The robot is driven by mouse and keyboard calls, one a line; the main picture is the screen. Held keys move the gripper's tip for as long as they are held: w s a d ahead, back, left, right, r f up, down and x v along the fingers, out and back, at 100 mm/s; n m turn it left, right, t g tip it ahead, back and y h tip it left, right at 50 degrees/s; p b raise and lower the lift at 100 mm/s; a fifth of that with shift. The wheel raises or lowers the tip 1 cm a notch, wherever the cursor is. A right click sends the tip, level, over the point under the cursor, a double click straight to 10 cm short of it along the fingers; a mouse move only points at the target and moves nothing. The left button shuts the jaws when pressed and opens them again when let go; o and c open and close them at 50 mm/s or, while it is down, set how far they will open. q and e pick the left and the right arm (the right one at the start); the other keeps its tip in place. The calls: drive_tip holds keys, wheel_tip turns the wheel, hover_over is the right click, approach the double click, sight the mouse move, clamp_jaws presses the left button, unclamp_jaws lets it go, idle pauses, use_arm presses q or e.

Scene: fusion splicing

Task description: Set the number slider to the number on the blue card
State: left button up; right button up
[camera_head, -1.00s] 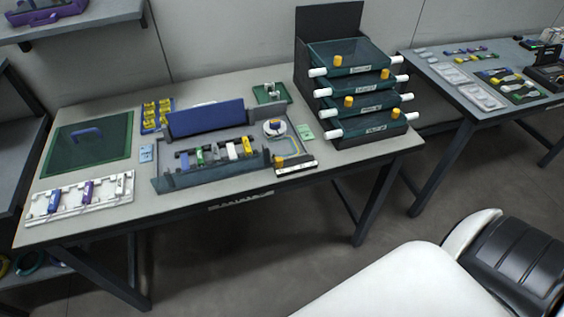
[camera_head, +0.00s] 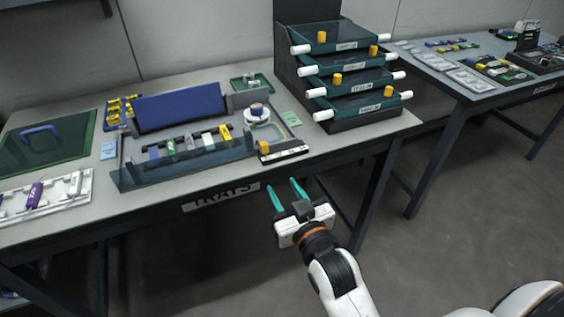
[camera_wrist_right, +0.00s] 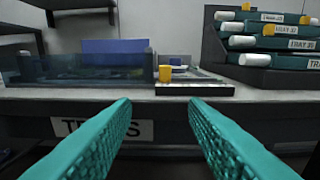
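The number slider (camera_head: 284,151) is a dark bar with a pale strip at the front edge of the table, with a yellow knob (camera_head: 264,147) near its left end. The right wrist view also shows the slider bar (camera_wrist_right: 195,90) and its yellow knob (camera_wrist_right: 165,73). A small light blue card (camera_head: 109,150) lies left of the tray fixture; its number is too small to read. My right gripper (camera_head: 283,187) is open and empty, in front of the table edge and apart from the slider. Its teal fingers (camera_wrist_right: 159,104) point towards the slider. My left gripper is out of view.
A fixture with a blue upright panel (camera_head: 180,106) and a clear front wall stands left of the slider. A white reel (camera_head: 257,112) and a green card (camera_head: 291,118) lie behind the slider. A rack of trays (camera_head: 362,103) stands at the right.

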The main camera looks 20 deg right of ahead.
sight(265, 148)
drive_tip(key=w, duration=0.3)
drive_tip(key=w+r, duration=0.1)
drive_tip(key=w, duration=0.6)
drive_tip(key=shift+w+d+r, duration=0.15)
drive_tip(key=shift+w+r, duration=0.15)
drive_tip(key=shift+r, duration=0.05)
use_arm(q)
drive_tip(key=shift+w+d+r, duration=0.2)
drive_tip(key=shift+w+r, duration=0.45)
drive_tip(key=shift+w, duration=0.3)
use_arm(e)
drive_tip(key=shift+w, duration=0.45)
drive_tip(key=shift+c, duration=0.2)
clamp_jaws()
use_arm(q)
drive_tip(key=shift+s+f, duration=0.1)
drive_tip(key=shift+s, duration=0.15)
